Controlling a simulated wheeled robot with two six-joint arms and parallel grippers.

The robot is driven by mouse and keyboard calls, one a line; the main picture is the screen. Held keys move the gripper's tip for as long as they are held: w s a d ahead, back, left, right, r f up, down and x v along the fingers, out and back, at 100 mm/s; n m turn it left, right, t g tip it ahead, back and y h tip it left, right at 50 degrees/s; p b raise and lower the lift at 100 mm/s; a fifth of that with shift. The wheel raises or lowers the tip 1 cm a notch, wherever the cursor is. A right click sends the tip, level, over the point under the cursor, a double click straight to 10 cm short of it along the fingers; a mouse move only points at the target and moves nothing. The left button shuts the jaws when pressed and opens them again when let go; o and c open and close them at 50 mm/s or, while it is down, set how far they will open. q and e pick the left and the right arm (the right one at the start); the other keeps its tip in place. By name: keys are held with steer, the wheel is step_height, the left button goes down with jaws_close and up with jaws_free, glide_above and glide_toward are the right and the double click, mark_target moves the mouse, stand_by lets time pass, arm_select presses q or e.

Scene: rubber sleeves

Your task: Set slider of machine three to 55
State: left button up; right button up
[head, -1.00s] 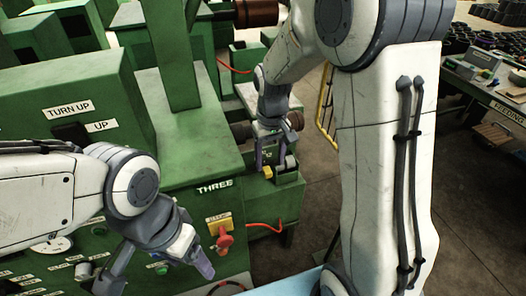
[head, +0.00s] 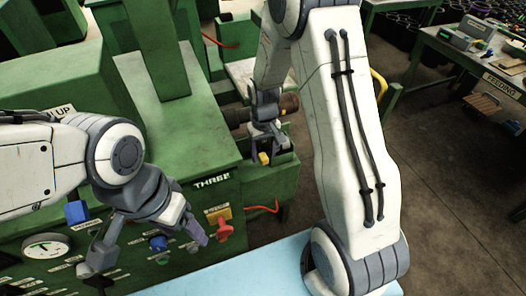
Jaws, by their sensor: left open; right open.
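Machine three (head: 190,140) is the green machine with the "THREE" label (head: 212,181) on its front edge. I cannot make out which part is its slider, and no reading of 55 is legible. A small yellow block (head: 264,158) sits on the green side part, right by my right gripper (head: 273,152). That gripper is open and points down there; I cannot tell if it touches the block. My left gripper (head: 146,248) is open and empty in front of the control panel. Its fingers and arm hide part of the panel.
A light blue surface (head: 240,270) lies at the bottom. A feeding table (head: 470,60) stands back right, with open floor before it.

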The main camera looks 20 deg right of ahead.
steer(key=shift+f, duration=0.5)
jaws_close()
stand_by(1.1)
